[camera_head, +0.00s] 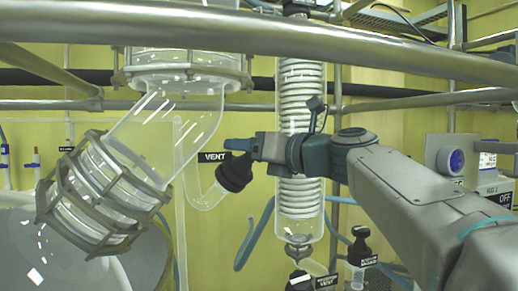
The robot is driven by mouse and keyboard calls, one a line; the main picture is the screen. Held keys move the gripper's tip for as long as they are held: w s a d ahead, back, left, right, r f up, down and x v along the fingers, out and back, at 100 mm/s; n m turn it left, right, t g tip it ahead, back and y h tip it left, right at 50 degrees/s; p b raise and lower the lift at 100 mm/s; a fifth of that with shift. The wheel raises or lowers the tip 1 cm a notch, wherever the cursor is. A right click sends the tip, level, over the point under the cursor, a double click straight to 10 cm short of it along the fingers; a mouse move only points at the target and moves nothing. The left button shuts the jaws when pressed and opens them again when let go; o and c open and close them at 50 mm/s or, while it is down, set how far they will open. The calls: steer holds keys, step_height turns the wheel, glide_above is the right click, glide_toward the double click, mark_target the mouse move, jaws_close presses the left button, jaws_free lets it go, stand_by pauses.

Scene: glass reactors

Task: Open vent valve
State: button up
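The vent valve's black ribbed knob (235,172) sits at the end of a clear glass side arm, left of the picture's middle. A black label (213,156) reading "VENT" is just above and left of it. My gripper (238,145) reaches in from the right, with its dark fingertips at the upper edge of the knob. The fingers show side-on and overlap each other, so the gap between them is hidden. I cannot tell whether they touch the knob or only pass in front of or behind it.
A glass coil condenser (302,130) stands behind my wrist. A glass elbow with a metal clamp ring (105,190) is at the left. A thick metal rail (270,38) crosses above. Another black knob (360,245) and a control box (450,158) are at the right.

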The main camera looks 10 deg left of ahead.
steer(key=c, duration=1)
steer(key=shift+n, duration=0.4)
steer(key=n+g+y+b, duration=0.1)
steer(key=n+g+y, duration=0.1)
steer(key=n+g, duration=0.1)
steer(key=shift+s+n, duration=0.1)
steer(key=shift+n, duration=0.4)
steer(key=n+g+p, duration=0.1)
steer(key=n+g, duration=0.1)
steer(key=n+g+y, duration=0.1)
steer(key=n+g, duration=0.1)
steer(key=n, duration=0.1)
steer(key=shift+s+a+r+p, duration=0.1)
steer(key=shift+s+r+p, duration=0.1)
steer(key=shift+p, duration=0.15)
steer(key=n+g+h+p, duration=0.1)
steer(key=n+g+p, duration=0.3)
steer(key=n+g, duration=0.1)
steer(key=shift+s+n, duration=0.1)
steer(key=shift+n, duration=0.6)
steer(key=n+g, duration=0.1)
steer(key=n+g+h+p, duration=0.1)
steer(key=n, duration=0.1)
steer(key=n+g+h+p, duration=0.1)
steer(key=n, duration=0.1)
steer(key=shift+s+f, duration=0.25)
steer(key=shift+f, duration=0.05)
steer(key=shift+g, duration=0.3)
